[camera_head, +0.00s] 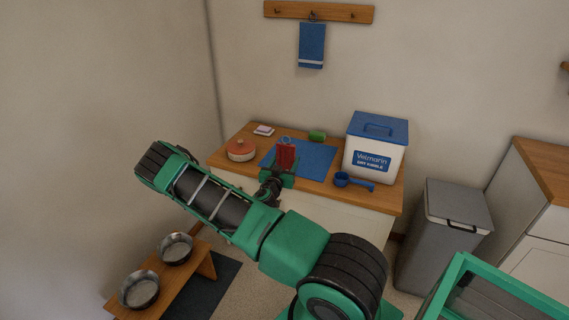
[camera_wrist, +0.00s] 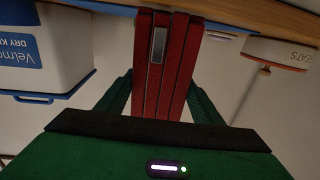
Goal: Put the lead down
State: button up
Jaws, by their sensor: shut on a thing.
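The red lead (camera_head: 286,154) is a folded bundle of straps. In the wrist view, which is upside down, the lead (camera_wrist: 145,72) fills the space between the green fingers, with a grey metal piece on it. My gripper (camera_head: 283,169) is shut on the lead and holds it upright at the front of the blue mat (camera_head: 318,158) on the wooden counter. I cannot tell whether the lead touches the mat. In the wrist view my gripper (camera_wrist: 160,98) hides the lead's near end.
On the counter (camera_head: 375,199) stand a white kibble bin (camera_head: 370,163) with blue lid, a blue scoop (camera_head: 354,182), a round orange-lidded tin (camera_head: 241,151), a green item (camera_head: 317,136) and a small pink-white item (camera_head: 264,130). A grey trash bin (camera_head: 445,240) stands right.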

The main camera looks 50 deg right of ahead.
aim_at(285, 154)
jog(key=shift+r, duration=0.15)
notch_tip(285, 154, up, 4)
jog(key=shift+f, duration=0.1)
jog(key=w+a+r+n+t+y, duration=0.2)
jog(key=a+r+n+t+y, duration=0.1)
jog(key=a, duration=1)
jog(key=w+a+r+n+t+y, duration=0.2)
jog(key=a+r+n+t+y, duration=0.1)
jog(key=a, duration=1)
jog(key=w+a+r+n+t+y, duration=0.2)
jog(key=a+r, duration=0.4)
jog(key=a, duration=0.8)
jog(key=n+y, duration=0.1)
jog(key=y, duration=0.1)
jog(key=shift+w+t+y, duration=0.25)
jog(key=shift+t+y, duration=0.05)
jog(key=shift+t, duration=0.1)
jog(key=s+d+f+m+g+h, duration=0.1)
jog(key=d+m+g+h, duration=0.3)
jog(key=d, duration=1)
jog(key=s+d+f+m+g+h, duration=0.2)
jog(key=d+f+m+g+h, duration=0.2)
jog(key=d, duration=1.1)
jog(key=m+h, duration=0.1)
jog(key=h, duration=0.1)
jog(key=shift+g+h, duration=0.3)
jog(key=shift+g, duration=0.1)
